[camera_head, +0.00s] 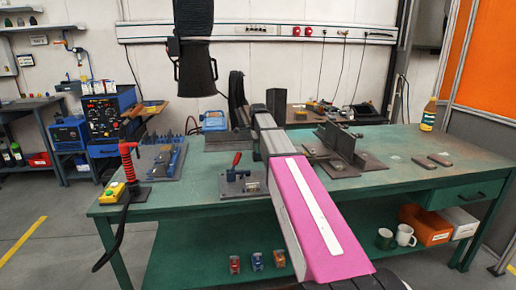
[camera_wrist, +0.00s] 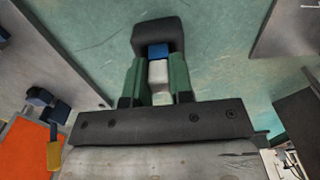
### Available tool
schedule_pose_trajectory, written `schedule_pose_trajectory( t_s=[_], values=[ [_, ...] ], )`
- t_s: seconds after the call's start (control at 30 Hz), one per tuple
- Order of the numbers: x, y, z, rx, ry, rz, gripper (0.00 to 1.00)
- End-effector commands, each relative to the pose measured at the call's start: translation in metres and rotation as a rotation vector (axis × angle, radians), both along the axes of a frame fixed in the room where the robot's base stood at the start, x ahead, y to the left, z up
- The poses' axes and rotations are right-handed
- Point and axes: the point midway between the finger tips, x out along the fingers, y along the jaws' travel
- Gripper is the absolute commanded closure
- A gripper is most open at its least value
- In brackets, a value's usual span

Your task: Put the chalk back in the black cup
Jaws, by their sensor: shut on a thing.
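In the wrist view my gripper (camera_wrist: 159,66) has two green fingers closed on a small pale piece (camera_wrist: 160,73) with a blue end; it looks like the chalk. Just beyond the fingertips is a dark rounded thing (camera_wrist: 157,28), which may be the black cup. The blue end overlaps it in the picture; I cannot tell whether it is inside, touching or only in front. In the head view my pink and white arm reaches over the green workbench (camera_head: 400,185). I cannot clearly make out the fingers, chalk or cup there.
A clamp with a red handle (camera_head: 240,184) is left of my arm, and steel angle plates (camera_head: 343,145) stand to its right. A fixture block (camera_head: 165,160) and red torch (camera_head: 130,165) are farther left. A black extraction hood (camera_head: 196,65) hangs above.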

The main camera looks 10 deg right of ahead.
Motion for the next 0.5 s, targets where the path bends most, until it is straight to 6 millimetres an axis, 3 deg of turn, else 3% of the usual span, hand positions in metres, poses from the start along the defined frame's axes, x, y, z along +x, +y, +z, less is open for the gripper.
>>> schedule_pose_trajectory(
  t_s=[0.03, 0.1, 0.13, 0.5],
  values=[
    [0.0000, 0.0000, -0.0004, 0.000, 0.000, 0.000, 0.75],
    [0.0000, 0.0000, -0.0002, 0.000, 0.000, 0.000, 0.53],
    [0.0000, 0.0000, -0.0002, 0.000, 0.000, 0.000, 0.49],
    [0.0003, 0.0000, 0.0055, 0.000, -0.001, 0.000, 0.49]
  ],
)
